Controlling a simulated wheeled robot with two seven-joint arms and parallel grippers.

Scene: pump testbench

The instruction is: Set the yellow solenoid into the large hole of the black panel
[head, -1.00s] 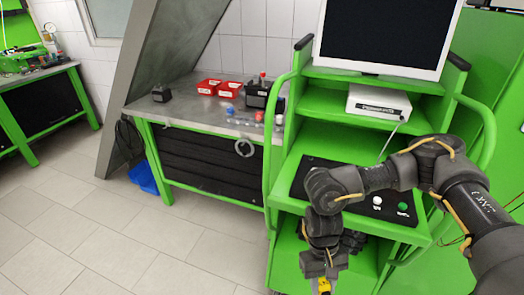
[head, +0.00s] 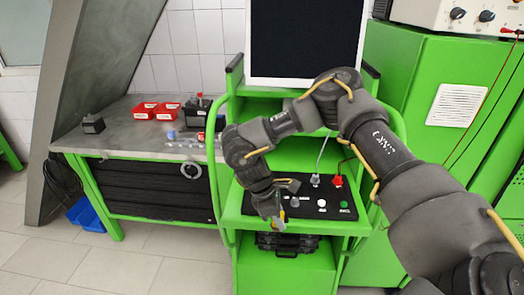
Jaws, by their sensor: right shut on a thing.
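The black panel (head: 333,209) lies on the green cart's shelf. My right gripper (head: 281,212) reaches down over the panel's left front part, fingers pointing down. It is shut on the yellow solenoid (head: 282,215), of which only a small yellow bit shows between the fingers. The rest of the solenoid is hidden by the gripper. I cannot make out the large hole, nor tell whether the solenoid touches the panel. My left gripper is not in view.
The panel carries a white knob (head: 322,203), a green button (head: 344,204) and a red plug (head: 338,181) with a cable. A monitor (head: 305,40) stands behind. Red bins (head: 168,111) sit on the side bench. A black case (head: 287,243) lies below the panel.

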